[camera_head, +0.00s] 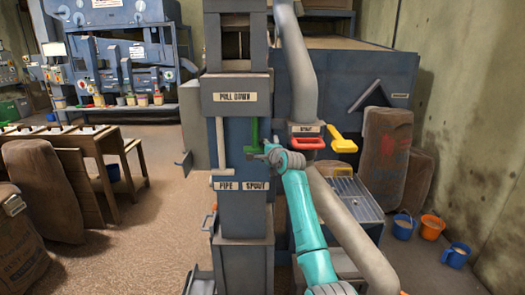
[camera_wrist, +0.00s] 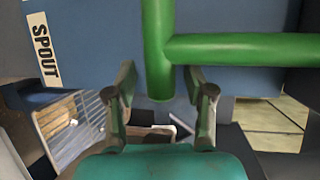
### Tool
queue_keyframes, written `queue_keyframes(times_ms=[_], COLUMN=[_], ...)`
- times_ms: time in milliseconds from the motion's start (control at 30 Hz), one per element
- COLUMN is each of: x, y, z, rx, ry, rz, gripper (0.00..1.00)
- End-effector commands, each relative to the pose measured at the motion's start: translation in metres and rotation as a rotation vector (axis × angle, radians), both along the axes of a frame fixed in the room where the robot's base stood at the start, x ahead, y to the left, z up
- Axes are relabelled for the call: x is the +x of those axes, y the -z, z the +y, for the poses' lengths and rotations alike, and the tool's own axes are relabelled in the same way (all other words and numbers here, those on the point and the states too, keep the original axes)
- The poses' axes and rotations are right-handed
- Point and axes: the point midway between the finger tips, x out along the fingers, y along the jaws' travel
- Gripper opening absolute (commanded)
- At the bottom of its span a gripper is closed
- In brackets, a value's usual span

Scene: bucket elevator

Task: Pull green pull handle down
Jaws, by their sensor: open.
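The green pull handle (camera_head: 254,134) is on the front of the blue-grey elevator column, between the "PULL DOWN" sign (camera_head: 235,97) and the "PIPE SPOUT" signs (camera_head: 241,186). In the wrist view the green handle (camera_wrist: 240,49) is a thick bar with a second bar branching off at a right angle. My gripper (camera_head: 266,150) is at the handle's lower end. In the wrist view my gripper (camera_wrist: 159,78) is open, with a finger on each side of the bar's end. I cannot tell whether either finger touches it.
A red handle (camera_head: 307,143) and a yellow handle (camera_head: 343,141) are close to the right of my gripper. A grey pipe (camera_head: 296,65) runs down beside the column. Sacks (camera_head: 385,160) and buckets (camera_head: 433,226) stand at right. Floor at left is partly clear.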

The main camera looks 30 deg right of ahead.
Motion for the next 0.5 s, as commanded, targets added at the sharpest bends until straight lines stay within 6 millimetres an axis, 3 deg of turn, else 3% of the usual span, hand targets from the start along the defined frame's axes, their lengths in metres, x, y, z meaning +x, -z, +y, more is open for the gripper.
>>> queue_keyframes(times_ms=[333,500], x=[0.0022,0.0022], y=[-0.0001,0.0], z=[-0.0004,-0.0005], rx=[0.0,0.0], ry=[0.0,0.0], rz=[-0.001,-0.001], gripper=[0.54,0.11])
